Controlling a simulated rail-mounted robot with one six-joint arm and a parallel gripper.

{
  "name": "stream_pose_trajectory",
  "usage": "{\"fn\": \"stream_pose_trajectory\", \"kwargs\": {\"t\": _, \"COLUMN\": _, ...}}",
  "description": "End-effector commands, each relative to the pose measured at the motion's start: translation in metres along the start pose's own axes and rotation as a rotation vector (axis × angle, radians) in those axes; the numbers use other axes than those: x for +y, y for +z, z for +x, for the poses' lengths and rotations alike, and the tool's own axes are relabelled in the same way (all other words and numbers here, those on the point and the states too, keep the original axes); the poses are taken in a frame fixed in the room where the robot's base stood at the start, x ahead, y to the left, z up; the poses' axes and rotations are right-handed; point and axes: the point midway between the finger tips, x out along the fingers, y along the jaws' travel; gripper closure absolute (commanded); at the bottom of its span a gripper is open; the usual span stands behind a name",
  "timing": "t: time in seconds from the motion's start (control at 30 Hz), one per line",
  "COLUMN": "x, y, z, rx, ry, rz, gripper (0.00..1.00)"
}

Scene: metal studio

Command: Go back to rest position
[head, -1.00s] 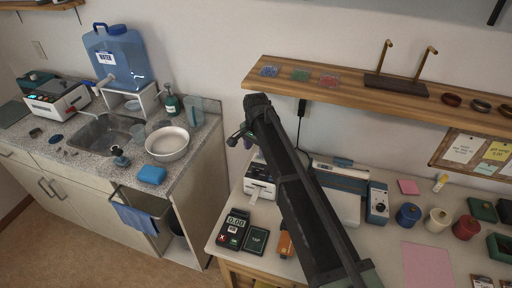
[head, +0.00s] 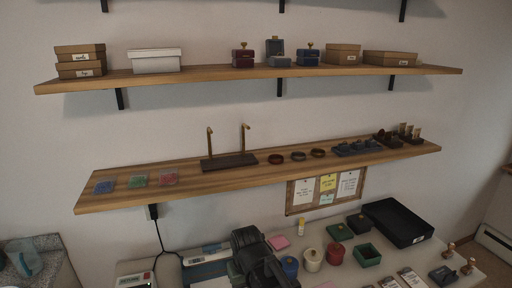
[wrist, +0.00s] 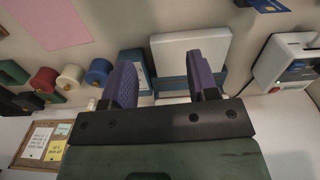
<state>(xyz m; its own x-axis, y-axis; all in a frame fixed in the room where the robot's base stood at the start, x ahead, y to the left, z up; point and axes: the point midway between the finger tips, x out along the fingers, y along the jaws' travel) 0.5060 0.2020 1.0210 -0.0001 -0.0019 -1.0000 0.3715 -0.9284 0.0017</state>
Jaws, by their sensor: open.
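My gripper (wrist: 163,82) shows in the wrist view with two purple fingers spread apart and nothing between them. Beyond the fingers is a white and blue device (wrist: 190,55) on the worktop. In the head view my dark arm reaches up from the bottom edge over the worktop, and my fingers are hidden there. Whether the gripper touches anything cannot be seen, but it appears clear of the device.
Above the worktop are a lower shelf (head: 250,178) with small packets, a brass stand and bracelets, and an upper shelf (head: 220,77) with boxes. Blue (head: 290,266), cream (head: 313,259) and red (head: 335,253) jars and a black tray (head: 398,222) stand right of my arm.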

Motion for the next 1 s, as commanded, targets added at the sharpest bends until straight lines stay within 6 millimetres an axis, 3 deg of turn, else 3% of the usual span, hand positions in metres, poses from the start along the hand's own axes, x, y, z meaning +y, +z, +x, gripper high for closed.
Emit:
{"fn": "stream_pose_trajectory", "kwargs": {"t": 0.03, "x": 0.04, "y": 0.039, "z": 0.0, "rx": 0.0, "ry": 0.0, "rz": 0.058, "gripper": 0.46}}
{"fn": "stream_pose_trajectory", "kwargs": {"t": 0.13, "x": 0.102, "y": 0.089, "z": 0.0, "rx": 0.0, "ry": 0.0, "rz": 0.198, "gripper": 0.46}}
{"fn": "stream_pose_trajectory", "kwargs": {"t": 0.2, "x": 0.135, "y": 0.112, "z": 0.0, "rx": 0.0, "ry": 0.0, "rz": 0.29, "gripper": 0.46}}
{"fn": "stream_pose_trajectory", "kwargs": {"t": 0.3, "x": 0.163, "y": 0.119, "z": 0.0, "rx": 0.0, "ry": 0.0, "rz": 0.364, "gripper": 0.46}}
{"fn": "stream_pose_trajectory", "kwargs": {"t": 0.4, "x": 0.171, "y": 0.121, "z": 0.0, "rx": -0.001, "ry": 0.0, "rz": 0.384, "gripper": 0.46}}
{"fn": "stream_pose_trajectory", "kwargs": {"t": 1.0, "x": 0.17, "y": 0.12, "z": 0.0, "rx": -0.001, "ry": 0.0, "rz": 0.381, "gripper": 0.46}}
